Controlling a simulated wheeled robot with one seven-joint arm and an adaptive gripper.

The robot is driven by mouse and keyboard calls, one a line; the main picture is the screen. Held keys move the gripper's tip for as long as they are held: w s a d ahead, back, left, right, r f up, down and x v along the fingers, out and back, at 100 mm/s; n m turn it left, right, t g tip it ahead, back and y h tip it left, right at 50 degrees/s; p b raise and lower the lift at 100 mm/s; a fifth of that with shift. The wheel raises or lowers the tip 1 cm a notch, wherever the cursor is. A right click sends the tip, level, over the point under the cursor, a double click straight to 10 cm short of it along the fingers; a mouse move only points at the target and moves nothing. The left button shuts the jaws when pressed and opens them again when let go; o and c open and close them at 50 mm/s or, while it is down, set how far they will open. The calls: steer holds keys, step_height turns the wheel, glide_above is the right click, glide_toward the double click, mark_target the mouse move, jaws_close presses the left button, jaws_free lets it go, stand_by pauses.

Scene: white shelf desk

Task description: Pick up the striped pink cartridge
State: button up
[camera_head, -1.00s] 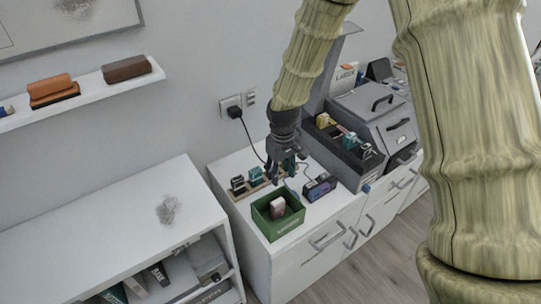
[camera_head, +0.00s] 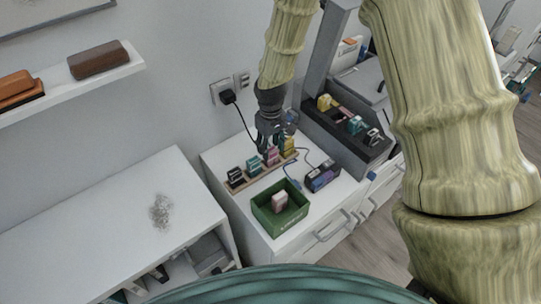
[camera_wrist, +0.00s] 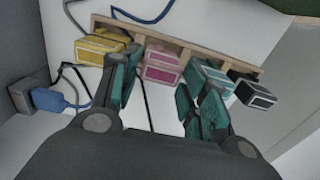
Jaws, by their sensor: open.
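A pink cartridge with a pale stripe (camera_head: 271,157) stands in the wooden rack (camera_head: 262,173), between a teal cartridge (camera_head: 253,166) and a yellow one (camera_head: 287,146). My gripper (camera_head: 268,146) is open just above and behind it. In the wrist view, the pink cartridge (camera_wrist: 161,66) shows between the two teal-padded fingers of my gripper (camera_wrist: 166,82). The fingers appear apart from it, and nothing is held. Another pale pink cartridge (camera_head: 280,200) lies in the green bin (camera_head: 296,216) in front of the rack.
A black cartridge (camera_head: 235,176) stands at the rack's left end. A dark purple-blue device (camera_head: 322,177) with a cable sits to the right.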

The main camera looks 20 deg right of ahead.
mark_target(271, 155)
steer(key=shift+s+f, duration=0.1)
steer(key=shift+s, duration=0.15)
steer(key=shift+s+f+p, duration=0.1)
steer(key=shift+f+p, duration=0.25)
steer(key=shift+f, duration=0.05)
steer(key=shift+w+f, duration=0.2)
steer(key=shift+f, duration=0.4)
steer(key=shift+w+f, duration=0.15)
steer(key=shift+f, duration=0.75)
steer(key=shift+s+f, duration=0.15)
steer(key=shift+f, duration=0.1)
steer(key=shift+f, duration=0.1)
steer(key=shift+c, duration=0.2)
steer(key=c, duration=0.6)
